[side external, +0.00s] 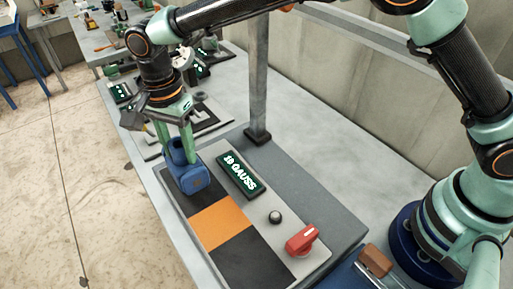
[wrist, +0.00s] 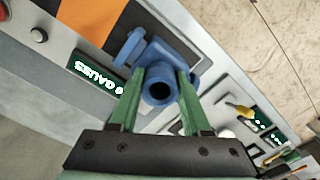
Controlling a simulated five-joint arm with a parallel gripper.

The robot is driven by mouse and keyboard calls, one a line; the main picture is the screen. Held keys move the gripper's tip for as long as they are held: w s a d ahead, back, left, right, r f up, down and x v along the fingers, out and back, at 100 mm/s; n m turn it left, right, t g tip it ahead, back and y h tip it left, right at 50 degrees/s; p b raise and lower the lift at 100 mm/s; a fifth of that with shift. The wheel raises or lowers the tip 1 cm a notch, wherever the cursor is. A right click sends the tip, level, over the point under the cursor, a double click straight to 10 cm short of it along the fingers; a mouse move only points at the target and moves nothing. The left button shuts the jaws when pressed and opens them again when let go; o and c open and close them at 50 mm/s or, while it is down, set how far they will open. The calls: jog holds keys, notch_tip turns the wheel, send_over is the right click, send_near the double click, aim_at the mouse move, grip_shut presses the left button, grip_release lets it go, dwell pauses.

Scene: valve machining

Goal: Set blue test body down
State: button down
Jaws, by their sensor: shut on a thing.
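The blue test body (side external: 193,178) is a valve-like part with a round bore and flanges. In the side view it is at the far end of the dark strip on the grey device, beside the display. In the wrist view the blue body (wrist: 163,85) shows its open bore between the green fingers. My gripper (side external: 180,145) is shut on it from above; the fingers also show in the wrist view (wrist: 160,97). I cannot tell whether its underside touches the dark pad (side external: 250,262) or is slightly above it.
More instruments stand farther along the bench.

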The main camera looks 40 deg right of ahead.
jog(key=shift+c, duration=1.8)
grip_release()
notch_tip(320, 180, up, 12)
jog(key=shift+r, duration=0.2)
